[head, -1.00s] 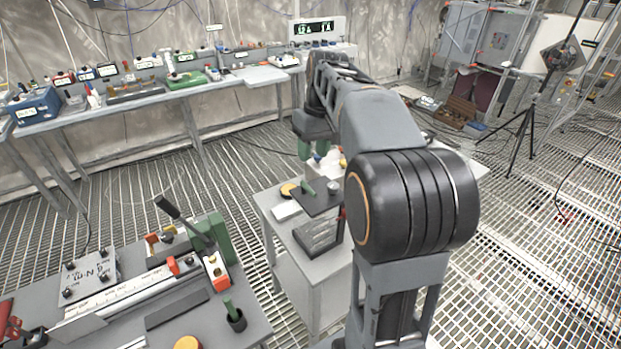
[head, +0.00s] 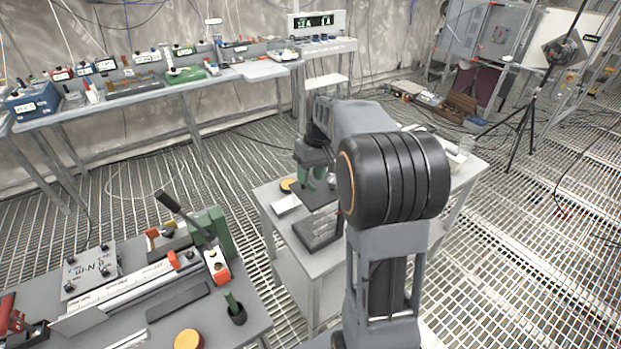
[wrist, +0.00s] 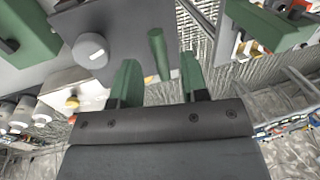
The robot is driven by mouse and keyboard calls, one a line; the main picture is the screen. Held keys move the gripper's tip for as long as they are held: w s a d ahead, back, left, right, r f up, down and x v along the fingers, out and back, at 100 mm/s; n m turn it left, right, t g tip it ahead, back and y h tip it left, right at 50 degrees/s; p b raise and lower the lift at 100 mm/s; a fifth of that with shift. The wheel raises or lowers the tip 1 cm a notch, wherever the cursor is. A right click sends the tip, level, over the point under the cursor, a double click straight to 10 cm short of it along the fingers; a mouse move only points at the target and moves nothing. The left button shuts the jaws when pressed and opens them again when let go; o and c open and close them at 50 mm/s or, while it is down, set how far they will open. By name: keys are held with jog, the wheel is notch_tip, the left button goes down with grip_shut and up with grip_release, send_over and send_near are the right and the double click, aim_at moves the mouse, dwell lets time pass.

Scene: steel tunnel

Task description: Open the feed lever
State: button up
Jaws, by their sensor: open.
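A short green lever (wrist: 157,45) rises from a dark plate (wrist: 125,25) in the wrist view, beside a round silver knob (wrist: 90,50). I take it for the feed lever; no label is readable. My gripper (wrist: 158,68) has two green fingers apart, one on each side of the lever, with visible gaps and no clear contact. In the head view my gripper (head: 312,178) is low over the dark plate (head: 319,198) on the small grey table (head: 285,235), and it hides the lever and knob there.
A left bench (head: 255,318) carries a black-handled lever (head: 180,212), a green block (head: 213,232) and an orange disc (head: 188,340). A long bench (head: 150,95) with instruments stands along the back wall. A tripod (head: 520,115) stands at right.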

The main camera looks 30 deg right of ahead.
jog(key=shift+a+f, duration=0.2)
jog(key=shift+f, duration=0.6)
jog(key=shift+c, duration=0.4)
grip_shut()
